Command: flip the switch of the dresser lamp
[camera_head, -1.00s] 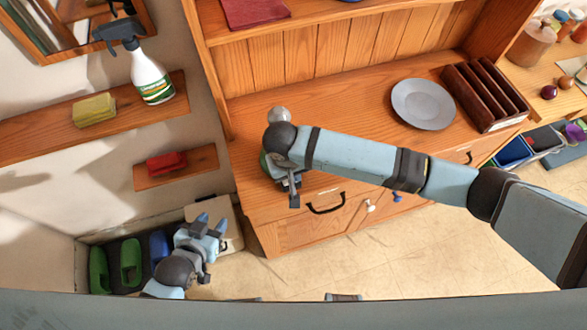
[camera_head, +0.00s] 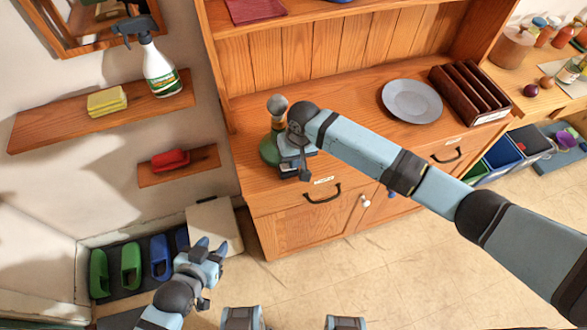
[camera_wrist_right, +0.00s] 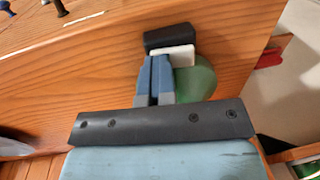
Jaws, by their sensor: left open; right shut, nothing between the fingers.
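The dresser lamp stands near the left end of the wooden dresser top (camera_head: 345,105). Its round grey bulb (camera_head: 277,105) and green base (camera_head: 270,150) show in the head view. My right gripper (camera_head: 292,165) is beside the base, on its right, and partly hides it. In the right wrist view the shut fingers (camera_wrist_right: 156,72) reach a white piece (camera_wrist_right: 176,54) with a black block (camera_wrist_right: 169,37) behind it, beside the green base (camera_wrist_right: 202,80). I cannot tell whether they touch, or the switch's position. My left gripper (camera_head: 210,249) is open and empty, low in front of the wall.
A grey plate (camera_head: 411,101) and a dark slotted rack (camera_head: 470,90) stand further right on the dresser. Wall shelves at left hold a spray bottle (camera_head: 162,72), yellow sponges (camera_head: 106,101) and a red item (camera_head: 170,160). Shoes (camera_head: 130,266) lie below.

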